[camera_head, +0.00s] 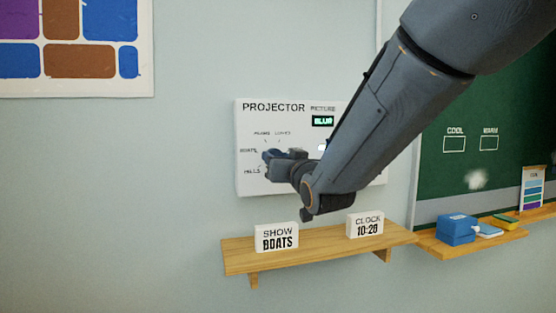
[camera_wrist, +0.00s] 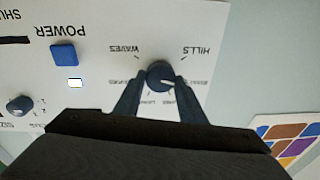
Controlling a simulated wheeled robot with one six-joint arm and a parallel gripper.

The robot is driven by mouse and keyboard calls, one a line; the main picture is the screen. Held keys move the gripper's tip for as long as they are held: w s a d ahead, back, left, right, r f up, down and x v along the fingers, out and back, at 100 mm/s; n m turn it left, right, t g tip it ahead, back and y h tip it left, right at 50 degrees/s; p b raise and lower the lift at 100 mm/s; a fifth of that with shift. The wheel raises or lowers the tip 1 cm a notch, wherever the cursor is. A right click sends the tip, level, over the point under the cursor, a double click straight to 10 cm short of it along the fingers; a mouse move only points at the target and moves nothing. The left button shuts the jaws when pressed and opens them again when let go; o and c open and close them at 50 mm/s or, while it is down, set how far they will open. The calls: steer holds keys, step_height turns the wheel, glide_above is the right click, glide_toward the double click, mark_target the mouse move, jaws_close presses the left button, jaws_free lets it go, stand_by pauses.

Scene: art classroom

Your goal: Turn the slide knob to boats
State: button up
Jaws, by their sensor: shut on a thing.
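The projector panel (camera_head: 250,182) is a white board on the wall, with the slide labels boats and hills readable at its left. My gripper (camera_head: 275,160) reaches over this dial and hides the knob in the head view. In the wrist view, upside down, the dark round slide knob (camera_wrist: 159,71) sits between the two fingers of my gripper (camera_wrist: 161,79), which are shut on its sides. A pale pointer line on the knob points right, toward a blurred label at the right, below hills. A small green display (camera_head: 322,121) reads BLUR.
A wooden shelf (camera_head: 310,246) below holds a SHOW BOATS card (camera_head: 277,237) and a CLOCK 10:20 card (camera_head: 365,225). A blue power button (camera_wrist: 64,54) and another dark knob (camera_wrist: 19,105) share the panel. A blue box (camera_head: 456,229) stands by the chalkboard (camera_head: 460,100).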

steer(key=o, duration=1)
steer(key=shift+o, duration=0.2)
steer(key=b+v, duration=0.2)
steer(key=v, duration=0.5)
steer(key=shift+s, duration=0.4)
steer(key=shift+d+f, duration=0.1)
steer(key=shift+f, duration=0.05)
steer(key=s+d+f+m+g+h, duration=0.1)
steer(key=d+f+g+h, duration=0.15)
steer(key=f, duration=0.45)
steer(key=s+d+f+g+h, duration=0.1)
steer(key=s+d+f+g, duration=0.1)
steer(key=d+f, duration=0.35)
steer(key=s+d+f+m+g+h, duration=0.1)
steer(key=f+g, duration=0.2)
steer(key=f, duration=0.6)
steer(key=s+d+f+g+h, duration=0.1)
steer(key=s+d+f+g, duration=0.3)
steer(key=s+f, duration=0.3)
steer(key=s+d+f+g+h, duration=0.1)
steer(key=s+d+f+g, duration=0.2)
steer(key=s, duration=1)
step_height(320, 180, down, 5)
steer(key=g, duration=0.3)
steer(key=shift+s+d+m, duration=0.35)
steer(key=shift+s+m, duration=0.05)
